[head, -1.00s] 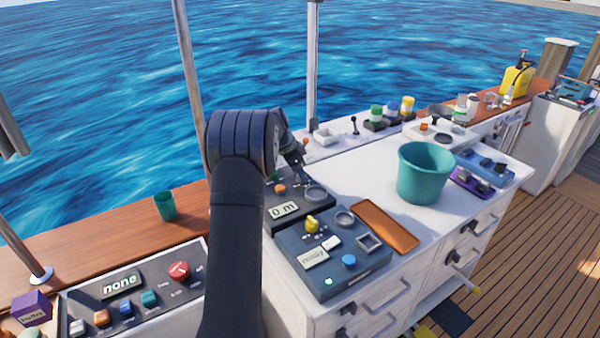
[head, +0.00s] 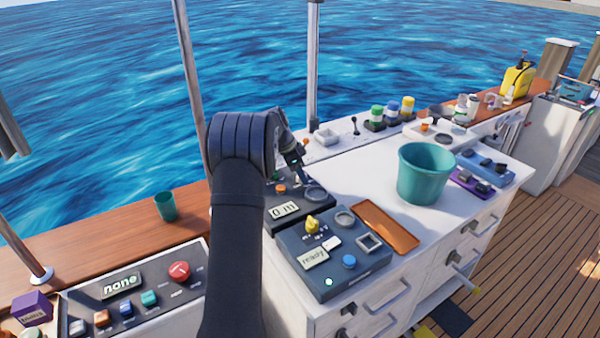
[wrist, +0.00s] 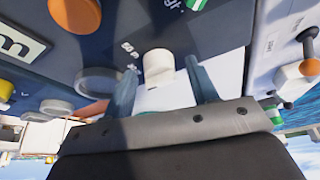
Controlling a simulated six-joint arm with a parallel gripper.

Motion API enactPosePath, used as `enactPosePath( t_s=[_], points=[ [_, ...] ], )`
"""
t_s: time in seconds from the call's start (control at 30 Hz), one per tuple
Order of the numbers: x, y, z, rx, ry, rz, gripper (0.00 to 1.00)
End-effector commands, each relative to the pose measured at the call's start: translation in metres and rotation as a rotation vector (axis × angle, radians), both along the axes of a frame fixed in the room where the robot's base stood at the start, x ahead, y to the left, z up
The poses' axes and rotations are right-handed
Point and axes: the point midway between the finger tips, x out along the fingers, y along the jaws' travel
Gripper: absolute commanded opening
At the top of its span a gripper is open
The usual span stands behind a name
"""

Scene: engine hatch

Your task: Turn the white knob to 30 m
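The white knob (wrist: 157,66) sits on a dark blue panel (wrist: 115,22) in the wrist view, with small scale marks beside it that are too blurred to read fully. My gripper (wrist: 160,72) is open, with one finger on each side of the knob and a gap showing on both sides. In the head view my gripper (head: 297,172) is over the panel's back part, and I cannot make out the knob there. The panel's display (head: 284,210) reads 0 m; its "m" also shows in the wrist view (wrist: 14,45).
An orange button (wrist: 75,16) and a grey ring (wrist: 98,82) are near the knob. A second panel with a yellow knob (head: 312,224) and a "ready" display (head: 314,258) stands in front. A teal bucket (head: 424,175) and brown tray (head: 388,228) are to the right.

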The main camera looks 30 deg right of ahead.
Motion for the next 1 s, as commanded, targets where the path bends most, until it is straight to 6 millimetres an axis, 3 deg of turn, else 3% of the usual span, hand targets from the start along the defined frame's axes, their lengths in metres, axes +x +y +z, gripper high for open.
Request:
enactPosePath(
  t_s=[0.17, 0.33, 0.8, 1.0],
  points=[
    [0.000, 0.000, 0.001, 0.000, 0.000, 0.000, 0.53],
    [0.002, 0.006, 0.018, -0.002, -0.002, 0.001, 0.53],
    [0.014, 0.048, 0.120, -0.002, -0.003, 0.002, 0.53],
    [0.016, 0.060, 0.150, -0.001, -0.002, 0.001, 0.53]
  ],
)
